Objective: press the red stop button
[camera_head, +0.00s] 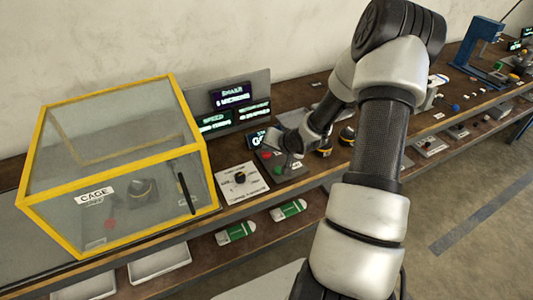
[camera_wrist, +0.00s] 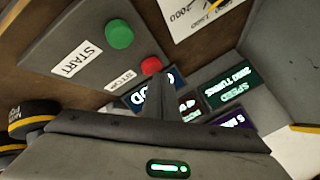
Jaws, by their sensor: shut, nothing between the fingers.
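The red button (camera_wrist: 150,66) with its STOP label (camera_wrist: 120,81) sits on a grey panel (camera_wrist: 70,40) in the wrist view. A larger green button (camera_wrist: 120,35) with a START label (camera_wrist: 77,58) is beside it on the same panel. My gripper (camera_wrist: 156,72) is shut and empty. Its narrow fingertips reach close to the red button and overlap its edge in the picture. I cannot tell whether they touch it. In the head view my gripper (camera_head: 280,150) is low over the button panel (camera_head: 292,170), hiding part of it.
A yellow-framed clear cage (camera_head: 120,165) stands left on the bench. A white dial plate (camera_head: 241,181) lies beside the panel. Lit displays (camera_head: 230,97) stand behind. More equipment lines the bench at right, including a blue press (camera_head: 480,45).

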